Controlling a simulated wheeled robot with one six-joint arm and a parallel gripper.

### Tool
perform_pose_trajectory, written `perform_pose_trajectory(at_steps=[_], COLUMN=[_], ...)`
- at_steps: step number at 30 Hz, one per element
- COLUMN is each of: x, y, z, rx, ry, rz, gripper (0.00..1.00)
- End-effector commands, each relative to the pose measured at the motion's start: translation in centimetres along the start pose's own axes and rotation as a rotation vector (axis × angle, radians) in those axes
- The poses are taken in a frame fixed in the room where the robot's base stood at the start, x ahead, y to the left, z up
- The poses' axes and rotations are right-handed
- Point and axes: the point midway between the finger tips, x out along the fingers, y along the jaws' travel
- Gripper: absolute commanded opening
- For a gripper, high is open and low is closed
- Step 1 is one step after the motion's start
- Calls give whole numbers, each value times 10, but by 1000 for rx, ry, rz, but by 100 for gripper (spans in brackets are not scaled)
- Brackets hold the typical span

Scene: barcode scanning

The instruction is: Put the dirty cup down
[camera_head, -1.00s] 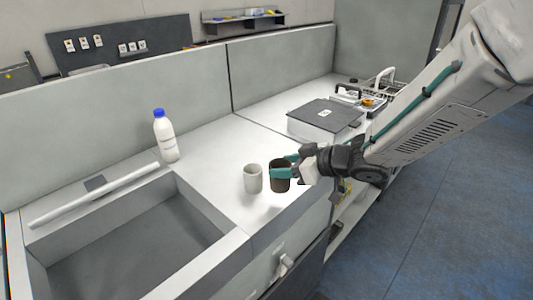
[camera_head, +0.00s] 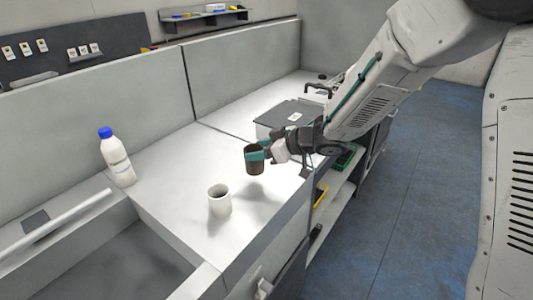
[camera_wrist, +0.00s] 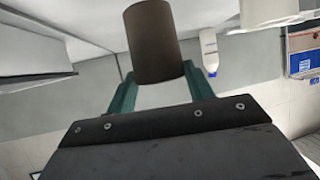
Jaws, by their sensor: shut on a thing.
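A dark brown cup (camera_head: 254,161) is between the teal fingers of my gripper (camera_head: 262,156), which is shut on it. It is held above the white counter, with a shadow on the counter below it. The brown cup (camera_wrist: 153,42) also shows between the fingers (camera_wrist: 160,88) in the wrist view. A white cup (camera_head: 219,200) stands on the counter to the left of and nearer than the brown one. Part of a white cup (camera_wrist: 268,12) shows at the top right of the wrist view.
A white bottle with a blue cap (camera_head: 117,160) stands by the sink (camera_head: 128,262) at the left. A dark-lidded box (camera_head: 288,115) sits behind my gripper. The counter (camera_head: 170,160) is clear between bottle and box. A shelf (camera_head: 330,195) lies below the counter's right edge.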

Motion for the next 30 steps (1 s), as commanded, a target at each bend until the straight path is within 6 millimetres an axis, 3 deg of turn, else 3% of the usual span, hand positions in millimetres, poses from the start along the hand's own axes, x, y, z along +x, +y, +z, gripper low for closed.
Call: perform_pose_trajectory(at_steps=[3, 6, 18, 19, 21, 30], x=[5, 8, 9, 9, 9, 9], y=[5, 7, 8, 8, 8, 8], z=[25, 34, 39, 39, 39, 38], rx=[10, 7, 7, 6, 6, 6], ry=[-4, -1, 0, 0, 1, 1], rz=[8, 11, 14, 14, 14, 14], gripper=[28, 28, 28, 55, 74, 74])
